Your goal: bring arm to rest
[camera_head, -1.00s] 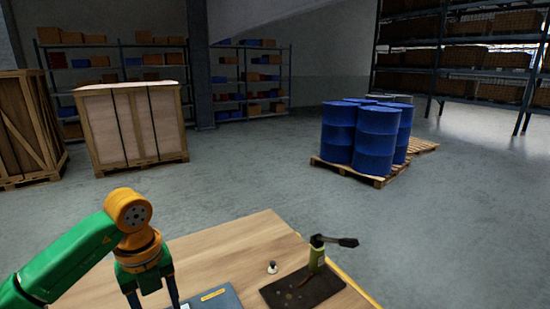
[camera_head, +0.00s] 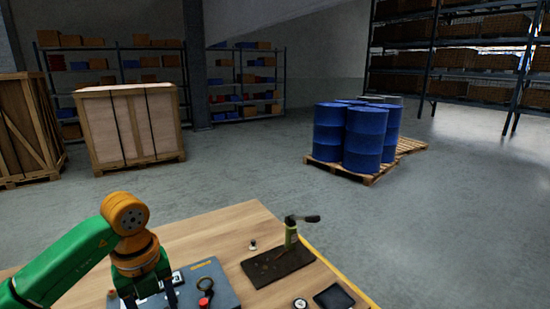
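My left arm, green and orange, comes in from the lower left over the wooden table (camera_head: 205,232). Its gripper (camera_head: 151,301) points down, with two dark fingers apart and the tips at or below the picture's bottom edge. I see nothing held between them. Behind and beside the fingers is a blue-grey panel (camera_head: 222,288) with a red knob (camera_head: 205,302), a dark ring-shaped part (camera_head: 206,283) and a white-and-black label. Whether the fingers touch the panel is hidden. My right arm and gripper are not in view.
A small knob (camera_head: 253,245), a round gauge (camera_head: 300,304) and a dark tablet-like slab (camera_head: 334,297) lie on the table. Blue drums (camera_head: 367,140) and crates (camera_head: 130,128) stand on the floor beyond.

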